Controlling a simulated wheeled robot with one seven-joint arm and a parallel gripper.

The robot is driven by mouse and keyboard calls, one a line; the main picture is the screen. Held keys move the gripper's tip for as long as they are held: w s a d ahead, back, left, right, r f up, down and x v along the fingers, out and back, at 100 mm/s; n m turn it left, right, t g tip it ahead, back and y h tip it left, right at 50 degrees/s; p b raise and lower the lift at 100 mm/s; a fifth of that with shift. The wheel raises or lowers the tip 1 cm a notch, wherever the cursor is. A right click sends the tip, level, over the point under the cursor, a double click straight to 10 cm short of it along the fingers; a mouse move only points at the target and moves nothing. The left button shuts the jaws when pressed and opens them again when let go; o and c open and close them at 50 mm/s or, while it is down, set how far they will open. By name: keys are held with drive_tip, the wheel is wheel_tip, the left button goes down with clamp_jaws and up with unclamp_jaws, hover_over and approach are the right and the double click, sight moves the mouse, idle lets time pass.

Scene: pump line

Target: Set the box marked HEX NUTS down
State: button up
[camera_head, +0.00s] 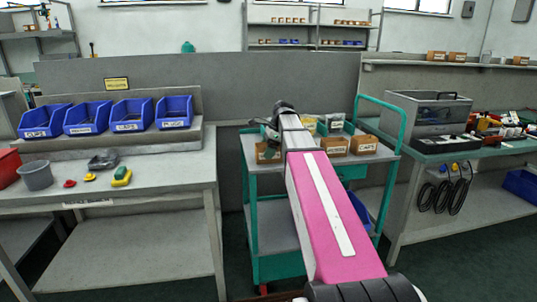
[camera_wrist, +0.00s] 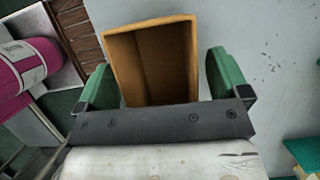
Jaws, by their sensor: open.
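An open-topped orange-brown box (camera_wrist: 150,60) lies between the two green fingers of my gripper (camera_wrist: 161,78) in the wrist view. The fingers are apart, with a narrow gap at the right finger; contact at the left finger I cannot tell. The box looks empty inside and no label shows in this view. In the head view my gripper (camera_head: 268,136) is over the left part of the green-framed cart (camera_head: 262,222). A brown box (camera_head: 267,154) shows just beneath it on the cart top, its label too small to read, partly covered by my gripper.
A workbench (camera_head: 150,200) with blue bins (camera_head: 131,115) stands left. Another bench (camera_head: 490,150) is close on the right. The cart's raised handle (camera_head: 378,103) rises behind its right side.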

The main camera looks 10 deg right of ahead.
drive_tip(key=shift+f, duration=0.25)
idle(0.3)
drive_tip(key=c, duration=1)
drive_tip(key=shift+c, duration=0.2)
drive_tip(key=shift+r, duration=0.1)
